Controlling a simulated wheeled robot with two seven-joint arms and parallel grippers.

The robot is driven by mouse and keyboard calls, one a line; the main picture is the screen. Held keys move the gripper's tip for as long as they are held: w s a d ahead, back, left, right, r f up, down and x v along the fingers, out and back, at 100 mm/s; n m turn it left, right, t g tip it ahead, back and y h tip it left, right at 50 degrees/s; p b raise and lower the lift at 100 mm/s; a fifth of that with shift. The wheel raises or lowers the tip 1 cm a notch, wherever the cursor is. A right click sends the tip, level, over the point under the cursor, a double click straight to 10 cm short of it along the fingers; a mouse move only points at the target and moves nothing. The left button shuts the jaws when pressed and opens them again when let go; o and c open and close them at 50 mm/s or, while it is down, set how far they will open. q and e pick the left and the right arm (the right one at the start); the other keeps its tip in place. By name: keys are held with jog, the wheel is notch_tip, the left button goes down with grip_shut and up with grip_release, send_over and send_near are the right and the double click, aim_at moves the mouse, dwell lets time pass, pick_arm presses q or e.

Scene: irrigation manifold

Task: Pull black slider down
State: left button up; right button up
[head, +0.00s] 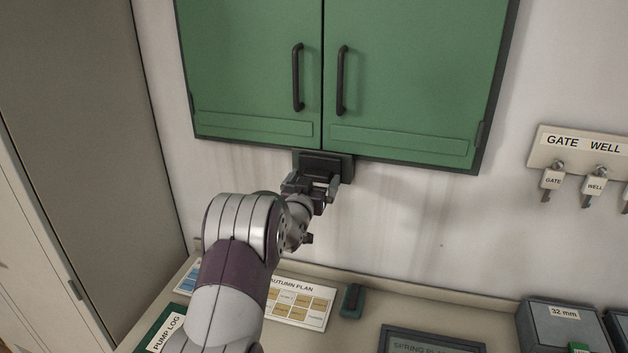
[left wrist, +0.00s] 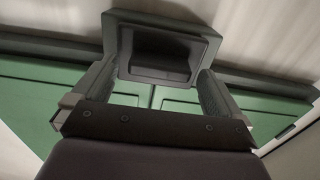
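The black slider (head: 322,164) sits in a dark grey-green housing (head: 347,168) on the wall, just under the green cabinet's bottom edge. My left gripper (head: 319,188) is at the slider's lower front, with its fingers spread apart. In the left wrist view, the slider (left wrist: 160,54) shows as a black block with a recessed face, inside its housing's frame (left wrist: 158,17). The fingers of my left gripper (left wrist: 158,82) stand on either side of the block's near end; I cannot tell whether they touch it. My right gripper is out of view.
The green cabinet (head: 410,70) with two black handles hangs directly above. Below is a counter with an Autumn Plan sheet (head: 300,302), a small dark green object (head: 351,300) and a 32 mm box (head: 562,335). A key rack (head: 585,150) hangs at right. The wall between is clear.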

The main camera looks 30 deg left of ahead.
pick_arm(q)
jog(key=b+v, duration=0.4)
jog(key=v, duration=0.8)
jog(key=shift+s+b, duration=0.3)
jog(key=shift+s, duration=0.1)
jog(key=s+d+f+g+h, duration=0.1)
jog(key=s+d+f+g, duration=0.2)
jog(key=s+f+g, duration=0.4)
jog(key=s+d+f+g+h, duration=0.1)
jog(key=s+d+f+g, duration=0.3)
jog(key=f, duration=0.5)
jog(key=s+d+f+m+g+h, duration=0.2)
jog(key=s+d+g, duration=0.3)
jog(key=s+d, duration=0.6)
jog(key=shift+d+m, duration=0.35)
jog(key=shift+m, duration=0.15)
